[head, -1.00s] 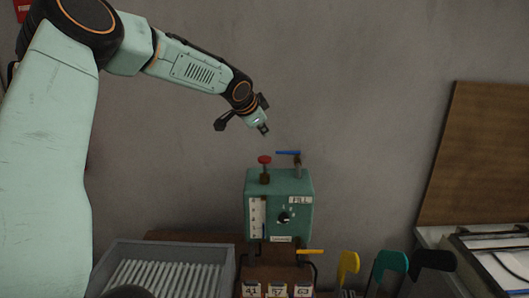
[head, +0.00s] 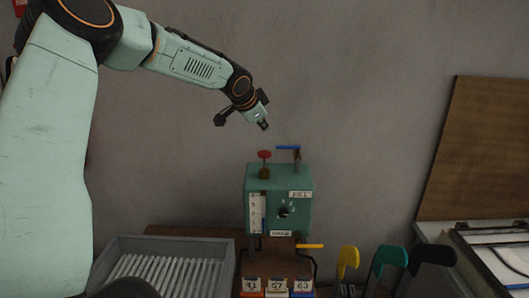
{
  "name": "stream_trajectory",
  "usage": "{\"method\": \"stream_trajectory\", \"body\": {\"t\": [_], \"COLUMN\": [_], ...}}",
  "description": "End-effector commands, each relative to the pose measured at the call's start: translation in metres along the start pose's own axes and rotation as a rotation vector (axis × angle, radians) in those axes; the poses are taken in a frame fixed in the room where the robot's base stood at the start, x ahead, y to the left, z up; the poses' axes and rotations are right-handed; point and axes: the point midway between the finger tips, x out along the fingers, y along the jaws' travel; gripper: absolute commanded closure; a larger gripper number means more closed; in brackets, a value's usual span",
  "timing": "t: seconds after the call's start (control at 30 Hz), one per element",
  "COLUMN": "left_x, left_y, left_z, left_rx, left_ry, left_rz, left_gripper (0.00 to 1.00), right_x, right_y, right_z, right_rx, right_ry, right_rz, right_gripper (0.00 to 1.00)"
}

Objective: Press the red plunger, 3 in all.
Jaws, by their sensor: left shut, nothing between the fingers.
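The red plunger (head: 264,155) stands upright on top of a teal box (head: 279,210), at its left side, with its cap raised above the box. My left gripper (head: 263,126) is shut and empty. It points down over the plunger, with a gap between its fingertips and the red cap. My right gripper is not in view.
A blue lever (head: 288,147) stands beside the plunger on the box. A yellow lever (head: 311,246) sticks out below. A grey tray (head: 228,262) with white rods is at lower left. Yellow, teal and black curved forms (head: 349,260) stand at lower right.

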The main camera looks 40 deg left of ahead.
Motion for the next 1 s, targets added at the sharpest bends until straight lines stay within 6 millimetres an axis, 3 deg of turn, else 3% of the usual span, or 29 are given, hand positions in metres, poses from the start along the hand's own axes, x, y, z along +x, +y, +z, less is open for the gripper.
{"method": "stream_trajectory", "body": {"t": [0.83, 1.0], "left_x": [0.0, -0.008], "left_y": [0.0, -0.005], "left_z": [0.0, -0.007], "left_rx": [0.0, 0.009], "left_ry": [0.0, -0.003], "left_rz": [0.0, 0.0], "left_gripper": [1.0, 1.0], "right_x": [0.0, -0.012], "right_y": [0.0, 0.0], "right_z": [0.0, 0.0], "right_rx": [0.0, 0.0], "right_ry": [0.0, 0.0], "right_rz": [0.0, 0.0], "right_gripper": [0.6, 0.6]}}
